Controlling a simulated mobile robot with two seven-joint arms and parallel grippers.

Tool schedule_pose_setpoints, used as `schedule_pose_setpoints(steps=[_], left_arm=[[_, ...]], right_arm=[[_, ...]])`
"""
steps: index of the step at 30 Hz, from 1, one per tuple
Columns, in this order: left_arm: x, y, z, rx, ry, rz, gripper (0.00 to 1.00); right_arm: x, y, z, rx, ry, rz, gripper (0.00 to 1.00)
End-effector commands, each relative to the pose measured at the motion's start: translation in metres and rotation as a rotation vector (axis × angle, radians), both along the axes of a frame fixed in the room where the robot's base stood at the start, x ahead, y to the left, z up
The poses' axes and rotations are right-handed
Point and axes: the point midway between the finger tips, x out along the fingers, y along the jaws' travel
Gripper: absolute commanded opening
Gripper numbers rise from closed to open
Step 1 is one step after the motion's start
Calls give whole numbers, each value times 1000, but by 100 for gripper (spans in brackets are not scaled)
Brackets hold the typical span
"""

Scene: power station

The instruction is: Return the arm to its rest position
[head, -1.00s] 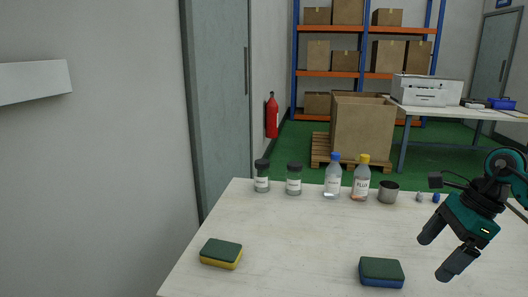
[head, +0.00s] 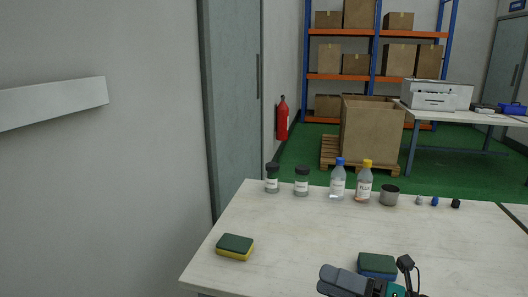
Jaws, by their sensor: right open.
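My right gripper (head: 326,280) shows at the bottom edge of the head view, partly cut off. Its dark fingers point left, are apart and hold nothing. The gripper lies in front of the blue sponge with a dark green top (head: 377,264) and hides part of its lower side. A yellow sponge with a dark green top (head: 235,246) lies further left on the white table (head: 310,230). My left gripper is not in view.
Along the table's back stand two dark-lidded jars (head: 272,178), a blue-capped bottle (head: 338,180), a yellow-capped bottle (head: 364,182), a metal cup (head: 389,195) and small knobs (head: 434,202). The table's middle is clear. A wall and grey door (head: 235,90) are at left.

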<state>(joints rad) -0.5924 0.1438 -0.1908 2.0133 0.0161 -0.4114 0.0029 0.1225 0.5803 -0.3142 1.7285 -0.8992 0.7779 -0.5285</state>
Motion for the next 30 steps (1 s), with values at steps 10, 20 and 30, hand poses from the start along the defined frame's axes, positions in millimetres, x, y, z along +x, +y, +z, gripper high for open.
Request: schedule_pose_setpoints(steps=[10,20,30], left_arm=[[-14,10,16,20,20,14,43],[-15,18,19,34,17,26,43],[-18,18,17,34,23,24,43]], right_arm=[[-48,-48,-101,1015,1131,-683,93],[-143,-52,-186,1420,1697,-1038,93],[-147,-51,-190,1429,1716,-1051,83]])
